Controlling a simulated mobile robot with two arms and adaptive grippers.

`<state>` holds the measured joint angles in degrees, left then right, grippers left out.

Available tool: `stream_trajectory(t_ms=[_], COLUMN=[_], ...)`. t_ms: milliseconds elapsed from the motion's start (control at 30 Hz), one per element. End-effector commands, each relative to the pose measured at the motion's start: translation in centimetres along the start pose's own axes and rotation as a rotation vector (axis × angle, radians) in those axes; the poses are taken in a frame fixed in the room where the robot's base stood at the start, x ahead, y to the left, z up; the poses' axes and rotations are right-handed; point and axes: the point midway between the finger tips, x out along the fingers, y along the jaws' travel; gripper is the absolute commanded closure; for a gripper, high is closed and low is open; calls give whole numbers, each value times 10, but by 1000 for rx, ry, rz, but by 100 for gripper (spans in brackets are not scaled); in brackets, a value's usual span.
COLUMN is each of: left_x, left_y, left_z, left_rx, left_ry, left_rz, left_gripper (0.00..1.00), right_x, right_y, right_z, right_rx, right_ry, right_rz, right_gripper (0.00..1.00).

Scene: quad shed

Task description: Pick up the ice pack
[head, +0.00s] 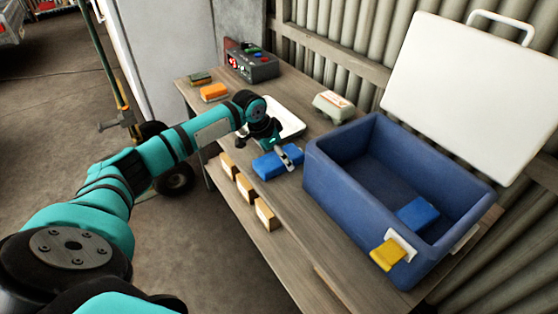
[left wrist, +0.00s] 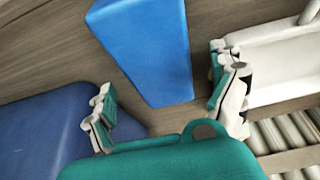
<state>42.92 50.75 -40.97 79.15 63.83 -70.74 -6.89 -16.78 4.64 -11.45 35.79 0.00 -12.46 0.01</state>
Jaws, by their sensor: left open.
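A blue ice pack (head: 268,166) lies flat on the wooden table, left of the blue cooler box (head: 335,187). It also shows in the left wrist view (left wrist: 146,50), at the top middle. My left gripper (head: 270,148) is over the ice pack's far side in the head view. It is open, and in the left wrist view the jaws (left wrist: 165,104) are spread wide with nothing held between them. A second blue pack (head: 417,214) lies inside the cooler. My right gripper is not in view.
A white tray (head: 291,119), an egg carton (head: 333,106) and a radio-like box (head: 250,64) stand farther back.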

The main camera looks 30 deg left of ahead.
Motion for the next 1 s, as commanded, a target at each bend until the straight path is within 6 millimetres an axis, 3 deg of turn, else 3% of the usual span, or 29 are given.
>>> stream_trajectory(t_ms=[133,400,1000], left_x=[16,18,18], left_y=[0,0,0], left_z=[-1,0,-1], left_rx=[1,1,1], left_ry=[1,1,1], left_rz=[-1,-2,-1], left_gripper=[6,6,84], right_x=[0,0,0], right_y=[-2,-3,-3], right_z=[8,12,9], right_rx=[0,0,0], right_ry=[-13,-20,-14], right_rz=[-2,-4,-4], right_gripper=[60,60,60])
